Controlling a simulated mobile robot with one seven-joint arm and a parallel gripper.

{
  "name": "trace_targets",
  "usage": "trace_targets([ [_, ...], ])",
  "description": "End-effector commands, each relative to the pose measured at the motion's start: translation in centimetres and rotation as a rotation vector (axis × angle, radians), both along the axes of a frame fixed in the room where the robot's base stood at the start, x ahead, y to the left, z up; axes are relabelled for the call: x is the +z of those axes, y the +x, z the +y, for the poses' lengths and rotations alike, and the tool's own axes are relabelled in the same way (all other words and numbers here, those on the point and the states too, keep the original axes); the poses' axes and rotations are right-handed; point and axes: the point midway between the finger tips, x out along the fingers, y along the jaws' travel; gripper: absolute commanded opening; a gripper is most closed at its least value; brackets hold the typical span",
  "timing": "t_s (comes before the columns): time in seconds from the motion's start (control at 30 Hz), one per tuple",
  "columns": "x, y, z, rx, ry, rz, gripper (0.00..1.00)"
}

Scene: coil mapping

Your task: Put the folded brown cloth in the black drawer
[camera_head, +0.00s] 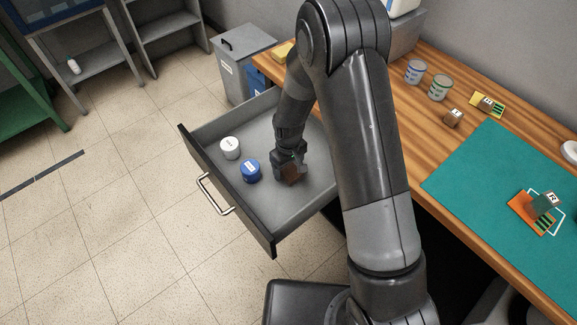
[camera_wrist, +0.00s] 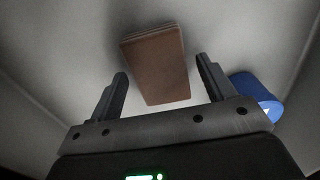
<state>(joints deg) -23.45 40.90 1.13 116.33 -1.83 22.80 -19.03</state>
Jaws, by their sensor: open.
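The folded brown cloth (camera_wrist: 155,65) is a thick rectangular block in the wrist view. It lies inside the open black drawer (camera_head: 262,228), on the grey drawer floor. My gripper (camera_head: 291,174) is down in the drawer, open around the cloth. In the wrist view my gripper's (camera_wrist: 161,72) two fingers stand on either side of the cloth, with a gap on each side. In the head view only a brown patch of the cloth (camera_head: 289,175) shows at the fingers; the rest is hidden by my gripper.
A white-topped round container (camera_head: 230,148) and a blue one (camera_head: 251,172) stand in the drawer, left of my gripper. The blue container (camera_wrist: 255,90) is close to the right finger. The wooden desk (camera_head: 415,110) with a teal mat (camera_head: 480,180) is at right.

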Motion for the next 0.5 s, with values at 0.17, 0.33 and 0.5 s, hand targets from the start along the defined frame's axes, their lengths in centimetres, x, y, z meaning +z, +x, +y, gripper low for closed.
trace_targets([
  [0.17,0.7,0.0,0.0,0.000,0.001,-0.002,0.75],
  [0.33,3.1,0.1,0.0,0.000,0.002,-0.004,0.75],
  [0.5,6.5,0.1,0.0,0.000,0.001,-0.004,0.75],
])
